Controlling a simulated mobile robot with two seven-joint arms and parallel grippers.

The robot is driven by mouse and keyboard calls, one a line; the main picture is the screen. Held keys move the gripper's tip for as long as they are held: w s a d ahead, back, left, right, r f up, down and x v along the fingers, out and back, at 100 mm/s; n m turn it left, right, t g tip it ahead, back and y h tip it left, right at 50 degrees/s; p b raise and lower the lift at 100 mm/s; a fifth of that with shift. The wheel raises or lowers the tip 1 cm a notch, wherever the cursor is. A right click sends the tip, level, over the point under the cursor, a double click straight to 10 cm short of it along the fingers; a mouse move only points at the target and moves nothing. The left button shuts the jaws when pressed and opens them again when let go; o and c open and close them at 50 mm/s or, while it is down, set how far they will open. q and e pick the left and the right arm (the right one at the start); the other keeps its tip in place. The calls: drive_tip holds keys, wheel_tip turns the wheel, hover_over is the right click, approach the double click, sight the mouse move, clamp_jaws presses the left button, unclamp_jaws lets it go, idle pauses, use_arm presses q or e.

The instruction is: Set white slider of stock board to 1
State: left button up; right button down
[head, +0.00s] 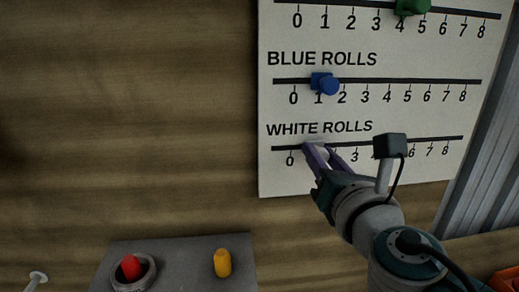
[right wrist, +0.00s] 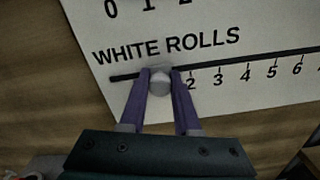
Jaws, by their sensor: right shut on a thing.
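The stock board (head: 300,180) is a white panel with number scales on the wall. Its lowest scale reads WHITE ROLLS, with a dark rail (head: 446,138). My right gripper (head: 314,146) is at this rail, just right of the 0. In the right wrist view, its two purple fingers (right wrist: 160,85) are shut on the round white slider (right wrist: 160,82). The slider sits left of the 2. The 1 mark is hidden behind the fingers and slider, so I cannot tell exactly how they line up. My left gripper is not in view.
Above are the blue slider (head: 325,84), near 1, and the green slider (head: 412,6), near 4. Below left, a grey box (head: 190,262) carries a red button (head: 131,267) and a yellow knob (head: 222,263). Corrugated metal (head: 492,150) stands at the right.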

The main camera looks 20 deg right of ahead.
drive_tip(key=c, duration=0.6)
unclamp_jaws()
drive_tip(key=b+v, duration=0.1)
drive_tip(key=v, duration=0.9)
drive_tip(key=shift+d, duration=0.1)
